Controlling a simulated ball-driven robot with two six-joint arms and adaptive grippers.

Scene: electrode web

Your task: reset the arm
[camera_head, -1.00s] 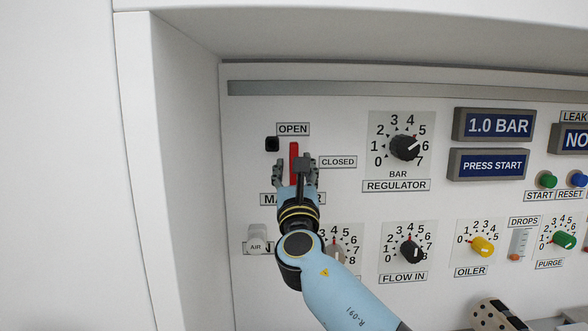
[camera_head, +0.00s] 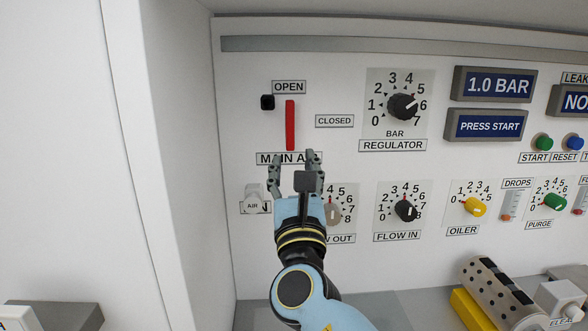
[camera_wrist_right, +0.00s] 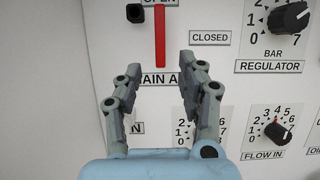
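My right gripper (camera_head: 293,160) is open and empty in front of the white panel, just below the red main air lever (camera_head: 290,125). The lever stands upright under the OPEN label (camera_head: 289,87), with the CLOSED label (camera_head: 334,121) to its right. In the right wrist view the two fingers (camera_wrist_right: 160,72) are spread apart, with the lower end of the red lever (camera_wrist_right: 160,40) showing beyond and above them. The fingers partly cover the MAIN AIR label (camera_head: 275,158). My left gripper is not in view.
The regulator knob (camera_head: 403,107) points near 6. The display (camera_head: 492,84) reads 1.0 BAR, another (camera_head: 485,125) PRESS START. The flow out knob (camera_head: 333,214) is partly hidden by my arm. A dotted roller (camera_head: 497,292) and yellow block (camera_head: 470,310) lie at lower right.

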